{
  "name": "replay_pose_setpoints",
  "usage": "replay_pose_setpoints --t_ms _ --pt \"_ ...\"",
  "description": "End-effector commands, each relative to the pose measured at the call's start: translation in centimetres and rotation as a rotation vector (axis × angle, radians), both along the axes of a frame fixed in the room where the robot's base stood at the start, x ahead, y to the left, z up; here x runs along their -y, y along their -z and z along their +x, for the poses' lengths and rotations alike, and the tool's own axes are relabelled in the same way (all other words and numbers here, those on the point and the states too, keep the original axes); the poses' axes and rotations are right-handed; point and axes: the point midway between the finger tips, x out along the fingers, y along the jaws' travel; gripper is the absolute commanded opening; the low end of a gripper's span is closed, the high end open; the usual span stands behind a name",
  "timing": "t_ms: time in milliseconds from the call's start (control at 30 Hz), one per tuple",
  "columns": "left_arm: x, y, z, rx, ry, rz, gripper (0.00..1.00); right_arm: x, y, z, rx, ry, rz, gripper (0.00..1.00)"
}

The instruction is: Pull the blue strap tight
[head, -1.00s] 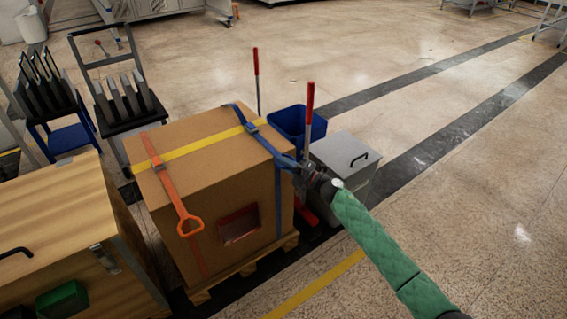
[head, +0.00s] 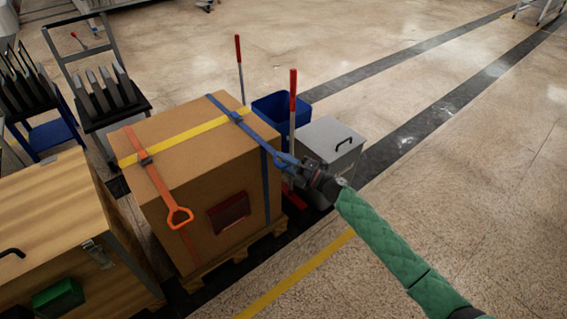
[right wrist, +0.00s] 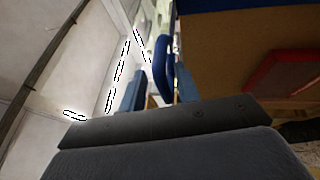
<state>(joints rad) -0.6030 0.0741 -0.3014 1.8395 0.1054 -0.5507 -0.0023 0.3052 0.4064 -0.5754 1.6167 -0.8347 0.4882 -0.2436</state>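The blue strap (head: 256,133) runs over the top of a large brown carton (head: 185,125) and down its right part. It has a buckle on top. Its loose end stretches straight out past the carton's edge to a blue handle (head: 287,160). My right gripper (head: 304,169) is at this handle, just off the carton's right side. In the right wrist view the handle (right wrist: 163,65) stands between the two fingers, and the gripper looks shut on it. The exact contact is partly hidden. My left gripper is not in view.
An orange strap (head: 155,178) with a hanging handle and a yellow strap (head: 195,138) also cross the carton, which stands on a pallet (head: 217,268). A blue bin (head: 270,108) and grey box (head: 330,138) stand behind my right gripper. A wooden cabinet (head: 50,215) is at left. Floor at right is clear.

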Motion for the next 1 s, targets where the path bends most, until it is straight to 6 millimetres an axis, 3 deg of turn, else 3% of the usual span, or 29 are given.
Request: replay_pose_setpoints --t_ms 467,1000 --pt "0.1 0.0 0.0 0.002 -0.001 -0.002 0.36 0.8 0.6 -0.5 -0.003 0.001 -0.003 0.32" --pt "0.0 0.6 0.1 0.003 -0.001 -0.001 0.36 6.6 1.7 -4.0 -0.003 0.001 -0.001 0.32"
